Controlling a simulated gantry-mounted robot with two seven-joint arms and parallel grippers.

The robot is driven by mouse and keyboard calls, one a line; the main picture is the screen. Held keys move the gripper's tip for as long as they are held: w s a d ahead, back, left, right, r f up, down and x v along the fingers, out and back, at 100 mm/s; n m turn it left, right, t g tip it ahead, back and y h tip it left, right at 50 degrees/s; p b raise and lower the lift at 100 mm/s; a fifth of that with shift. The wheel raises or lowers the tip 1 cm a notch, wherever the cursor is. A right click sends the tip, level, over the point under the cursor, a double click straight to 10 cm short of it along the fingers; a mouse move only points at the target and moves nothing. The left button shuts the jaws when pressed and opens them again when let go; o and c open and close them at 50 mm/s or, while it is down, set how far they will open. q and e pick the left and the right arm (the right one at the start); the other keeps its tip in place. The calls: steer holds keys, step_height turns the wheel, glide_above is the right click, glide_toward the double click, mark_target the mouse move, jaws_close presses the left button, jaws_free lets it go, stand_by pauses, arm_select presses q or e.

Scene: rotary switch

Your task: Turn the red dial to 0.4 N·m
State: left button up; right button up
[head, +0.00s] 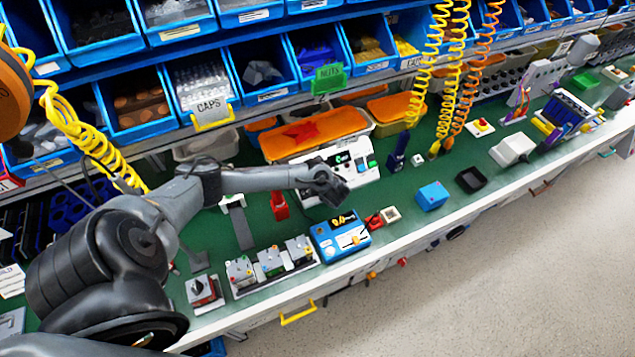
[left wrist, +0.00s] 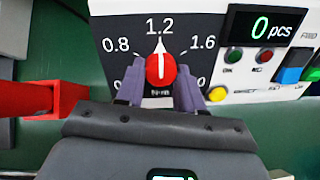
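In the head view my left gripper (head: 332,188) reaches over the front left part of the white panel (head: 364,172) and hides the dial. The lower scale labels are partly covered by the fingers. My right gripper is not in view.
Right of the dial are a display (left wrist: 268,26) reading 0 pcs, small buttons and a yellow button (left wrist: 217,94). A red object (left wrist: 62,101) stands left of the panel. A blue box device (head: 340,236) stands in front of it. Orange trays (head: 316,132) lie behind.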

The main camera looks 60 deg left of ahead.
arm_select(q)
steer(key=c, duration=0.3)
steer(key=shift+n, duration=0.4)
steer(key=shift+c, duration=0.2)
steer(key=n+p, duration=0.1)
steer(key=n, duration=0.3)
steer(key=shift+n+p, duration=0.3)
steer(key=shift+p, duration=0.1)
steer(key=n+p, duration=0.1)
steer(key=n, duration=0.5)
steer(key=shift+w+d+n+y, duration=0.1)
steer(key=shift+w+n+y, duration=0.05)
steer(key=shift+n+y, duration=0.2)
steer(key=n+p, duration=0.2)
steer(key=n, duration=0.4)
steer(key=shift+g, duration=0.4)
steer(key=n+p, duration=0.2)
steer(key=n, duration=0.4)
steer(key=shift+w+r, duration=0.1)
steer(key=shift+w, duration=0.05)
steer(key=shift+n, duration=0.25)
steer(key=o, duration=0.8)
steer(key=shift+c, duration=0.2)
